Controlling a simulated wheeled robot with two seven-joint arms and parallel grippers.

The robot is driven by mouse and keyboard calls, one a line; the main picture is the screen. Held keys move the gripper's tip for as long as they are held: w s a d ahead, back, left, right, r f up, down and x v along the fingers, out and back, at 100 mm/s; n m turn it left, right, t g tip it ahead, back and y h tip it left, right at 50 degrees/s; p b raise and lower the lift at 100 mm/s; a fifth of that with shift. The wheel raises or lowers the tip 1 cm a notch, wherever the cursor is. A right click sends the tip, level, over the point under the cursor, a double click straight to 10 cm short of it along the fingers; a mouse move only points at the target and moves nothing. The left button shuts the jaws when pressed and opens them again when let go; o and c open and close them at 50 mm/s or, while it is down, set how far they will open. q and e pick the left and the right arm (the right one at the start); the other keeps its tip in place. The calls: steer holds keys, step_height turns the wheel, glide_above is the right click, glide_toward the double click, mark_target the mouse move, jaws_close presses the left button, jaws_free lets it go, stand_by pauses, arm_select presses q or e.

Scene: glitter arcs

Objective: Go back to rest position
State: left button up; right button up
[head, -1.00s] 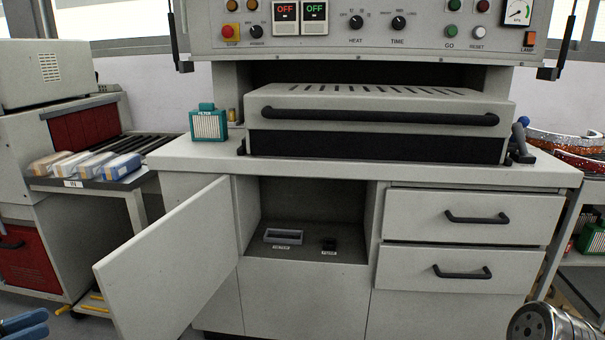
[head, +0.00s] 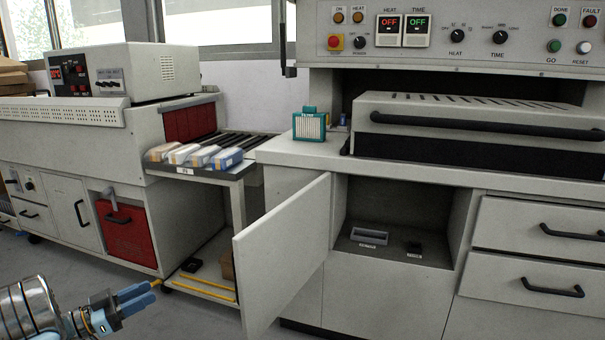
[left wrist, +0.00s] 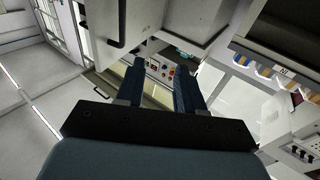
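My left gripper (head: 151,292) is low at the left of the head view, in front of the open cabinet door (head: 284,250) and left of it. In the left wrist view my left gripper (left wrist: 160,68) has its two dark blue fingers apart, with nothing held between them. My right gripper is not in view. The cabinet (head: 435,312) stands with its door swung open, showing a grey filter holder (head: 369,236) and a small black holder (head: 415,248) inside; both look empty. A teal-framed filter (head: 309,125) stands upright on the countertop.
The open door juts out toward me. A side table (head: 205,172) with several wrapped packs stands left of the cabinet, beside a machine with a red bin (head: 128,232). Yellow-edged low shelf (head: 207,287) is below.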

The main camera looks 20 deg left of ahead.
arm_select(q)
steer(key=w+d+f+n+t+y, duration=0.2)
steer(key=w+d+f+n+y, duration=0.4)
steer(key=w+f, duration=0.5)
steer(key=d+f+n+g+y, duration=0.35)
steer(key=d+f+g, duration=0.25)
steer(key=d+f, duration=0.8)
steer(key=s+d+f+g+h, duration=0.2)
steer(key=s+d+f+g, duration=0.5)
steer(key=s+d+f, duration=0.6)
steer(key=s+d+r+g+h, duration=0.15)
steer(key=s+d+g, duration=0.35)
steer(key=s+d, duration=0.55)
steer(key=shift+w+d+r+m, duration=0.8)
steer(key=shift+w+r, duration=0.1)
steer(key=shift+r, duration=0.15)
